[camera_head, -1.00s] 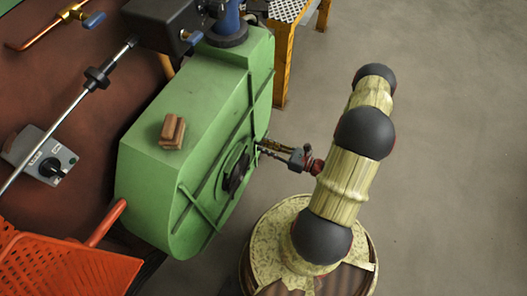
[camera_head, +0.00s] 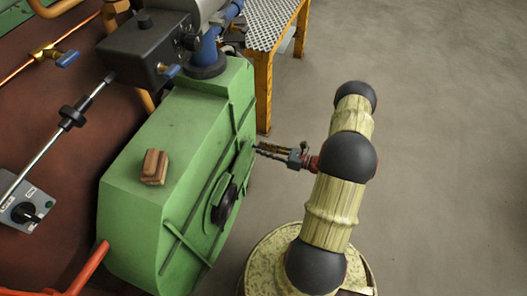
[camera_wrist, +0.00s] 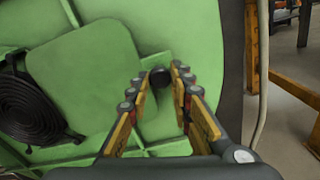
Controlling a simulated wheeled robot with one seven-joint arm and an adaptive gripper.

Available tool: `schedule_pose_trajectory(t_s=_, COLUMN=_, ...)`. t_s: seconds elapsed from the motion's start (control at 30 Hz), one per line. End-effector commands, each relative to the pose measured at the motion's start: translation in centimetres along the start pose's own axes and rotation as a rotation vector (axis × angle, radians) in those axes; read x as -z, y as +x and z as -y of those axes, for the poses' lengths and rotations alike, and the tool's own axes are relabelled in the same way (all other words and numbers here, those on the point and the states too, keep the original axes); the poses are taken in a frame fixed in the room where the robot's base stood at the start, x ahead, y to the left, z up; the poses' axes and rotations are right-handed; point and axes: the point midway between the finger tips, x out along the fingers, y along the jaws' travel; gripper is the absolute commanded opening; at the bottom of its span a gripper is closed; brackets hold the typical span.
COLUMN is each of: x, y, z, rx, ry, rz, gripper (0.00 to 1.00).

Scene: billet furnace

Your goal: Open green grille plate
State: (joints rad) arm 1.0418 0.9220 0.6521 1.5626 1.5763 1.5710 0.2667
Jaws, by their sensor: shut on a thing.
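The green grille plate (camera_head: 205,230) is the ribbed front face of a green housing, with a round black grille (camera_head: 224,207) in it. In the wrist view the plate (camera_wrist: 85,65) fills the left and middle, with the dark spiral grille (camera_wrist: 30,108) at the left. A small black knob (camera_wrist: 160,77) on the plate sits between my fingertips. My gripper (camera_head: 257,149) reaches the plate's right edge from the right and is shut on this knob. The plate looks flush with the housing. The fingertips' contact is too small to see clearly in the head view.
A brown block (camera_head: 154,167) lies on top of the green housing (camera_head: 185,125). A black box (camera_head: 147,47) and blue pipe fitting (camera_head: 208,53) stand behind it. A yellow-legged metal table (camera_head: 263,90) is beyond.

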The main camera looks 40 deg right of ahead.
Motion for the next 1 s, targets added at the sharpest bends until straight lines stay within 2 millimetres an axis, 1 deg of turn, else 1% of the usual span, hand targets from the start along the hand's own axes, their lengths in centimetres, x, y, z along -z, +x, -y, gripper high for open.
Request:
schedule_pose_trajectory(t_s=0.07, x=0.1, y=0.0, z=0.0, rx=0.001, ry=0.0, rz=-0.001, gripper=0.0)
schedule_pose_trajectory(t_s=0.1, x=0.1, y=0.0, z=0.0, rx=0.001, ry=0.0, rz=-0.001, gripper=0.24)
schedule_pose_trajectory(t_s=0.4, x=0.0, y=0.0, z=0.0, rx=0.0, ry=0.0, rz=0.0, gripper=0.4)
schedule_pose_trajectory(t_s=0.67, x=0.0, y=0.0, z=0.0, rx=0.0, ry=0.0, rz=0.0, gripper=0.4)
schedule_pose_trajectory(t_s=0.77, x=0.0, y=-0.5, z=0.0, rx=0.001, ry=0.0, rz=0.0, gripper=0.4)
schedule_pose_trajectory(t_s=0.87, x=0.0, y=-1.6, z=0.1, rx=0.004, ry=0.0, rz=0.001, gripper=0.4)
schedule_pose_trajectory(t_s=1.0, x=0.0, y=-4.3, z=0.1, rx=0.006, ry=-0.001, rz=0.001, gripper=0.4)
